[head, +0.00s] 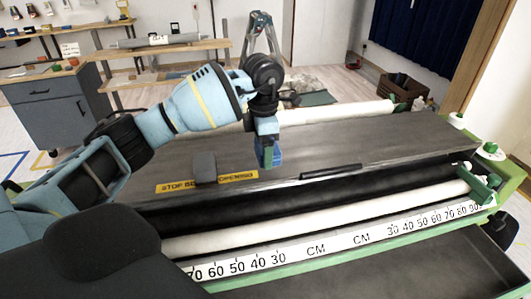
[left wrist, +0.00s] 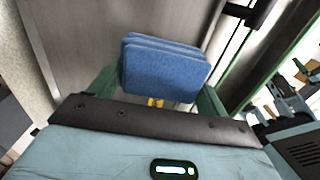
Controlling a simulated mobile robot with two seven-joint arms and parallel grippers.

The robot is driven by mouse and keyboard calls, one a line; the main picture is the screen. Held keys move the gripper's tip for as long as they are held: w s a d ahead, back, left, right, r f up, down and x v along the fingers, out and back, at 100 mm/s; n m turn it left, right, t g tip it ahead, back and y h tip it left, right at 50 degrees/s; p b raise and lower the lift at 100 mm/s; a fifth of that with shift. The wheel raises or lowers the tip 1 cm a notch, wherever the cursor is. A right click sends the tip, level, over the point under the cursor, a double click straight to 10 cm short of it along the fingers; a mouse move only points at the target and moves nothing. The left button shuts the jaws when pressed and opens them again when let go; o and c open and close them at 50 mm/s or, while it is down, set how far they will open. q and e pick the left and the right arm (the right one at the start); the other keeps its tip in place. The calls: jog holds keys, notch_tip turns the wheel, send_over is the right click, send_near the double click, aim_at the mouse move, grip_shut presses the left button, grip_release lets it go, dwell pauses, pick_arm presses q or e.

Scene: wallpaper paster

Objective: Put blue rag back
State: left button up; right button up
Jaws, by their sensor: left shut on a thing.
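My left gripper (head: 268,152) is above the grey top of the wallpaper paster (head: 330,150), pointing down. It is shut on the blue rag (left wrist: 165,68), a folded, thick blue cloth that fills the space between the green fingers in the left wrist view. In the head view the blue rag (head: 275,156) shows only as a small blue patch between the fingers. I cannot tell from these frames how far the rag is from the surface. My right gripper is not in view.
A dark handle (head: 330,171) is to the right. White rollers (head: 340,115) and a ruler strip (head: 340,240) run along the machine. A grey cabinet (head: 60,105) stands at left.

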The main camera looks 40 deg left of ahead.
pick_arm(q)
jog(key=shift+w+a, duration=0.1)
jog(key=shift+w, duration=0.25)
jog(key=shift+w+a+f, duration=0.1)
jog(key=shift+w+f, duration=0.15)
jog(key=shift+f, duration=0.3)
jog(key=shift+w+a+f, duration=0.1)
jog(key=shift+w+f, duration=0.15)
jog(key=shift+f, duration=0.3)
jog(key=shift+f+p, duration=0.3)
jog(key=shift+f, duration=0.2)
jog(key=shift+f, duration=0.3)
jog(key=o, duration=1)
jog(key=r, duration=0.4)
jog(key=a+r+b, duration=0.1)
jog(key=r, duration=0.2)
jog(key=shift+w, duration=0.1)
jog(key=shift+d+r, duration=0.1)
jog(key=shift+r, duration=0.4)
